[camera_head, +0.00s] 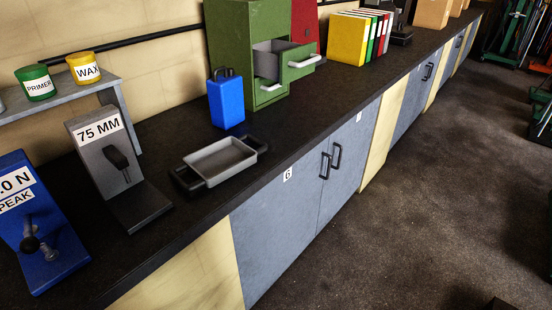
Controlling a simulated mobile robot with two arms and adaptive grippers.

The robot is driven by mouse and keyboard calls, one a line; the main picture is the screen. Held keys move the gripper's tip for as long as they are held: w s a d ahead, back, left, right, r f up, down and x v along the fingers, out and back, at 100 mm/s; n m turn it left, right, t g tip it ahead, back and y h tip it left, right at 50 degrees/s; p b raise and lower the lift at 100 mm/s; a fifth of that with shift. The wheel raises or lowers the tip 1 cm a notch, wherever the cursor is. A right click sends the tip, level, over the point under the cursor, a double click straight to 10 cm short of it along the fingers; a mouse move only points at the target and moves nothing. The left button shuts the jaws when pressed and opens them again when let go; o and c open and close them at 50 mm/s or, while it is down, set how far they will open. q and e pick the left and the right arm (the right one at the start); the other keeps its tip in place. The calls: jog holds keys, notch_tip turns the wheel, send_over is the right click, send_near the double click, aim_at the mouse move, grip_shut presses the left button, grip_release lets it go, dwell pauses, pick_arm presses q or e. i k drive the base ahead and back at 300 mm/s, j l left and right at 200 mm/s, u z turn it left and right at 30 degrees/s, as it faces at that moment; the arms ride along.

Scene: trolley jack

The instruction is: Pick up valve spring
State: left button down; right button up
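I cannot make out a valve spring in the head view. A grey stand marked "75 MM" (95,150) with a dark knob or lever on its front stands on the dark worktop. A blue device (40,240), its label partly cut off but showing "0 N" and "PEAK", stands at the lower left. A shallow grey tray (222,157) with black handles lies on the worktop and looks empty. A green cabinet (235,40) has a grey drawer (285,62) pulled open; its inside is only partly visible. Neither of my grippers is in view.
A blue box (226,100) stands beside the cabinet. A shelf (70,98) holds a green PRIMER tin (36,84) and a yellow WAX tin (84,68). Binders (350,38) stand farther along. Cupboards (300,190) front the worktop (165,145); the floor (430,170) at right is largely clear.

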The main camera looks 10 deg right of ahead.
aim_at(44, 250)
jog(key=k+l+u, duration=0.15)
jog(key=u, duration=1.05)
jog(key=k+l+u, duration=0.1)
jog(key=l+u, duration=0.15)
jog(key=k+l+u, duration=0.15)
jog(key=u, duration=0.15)
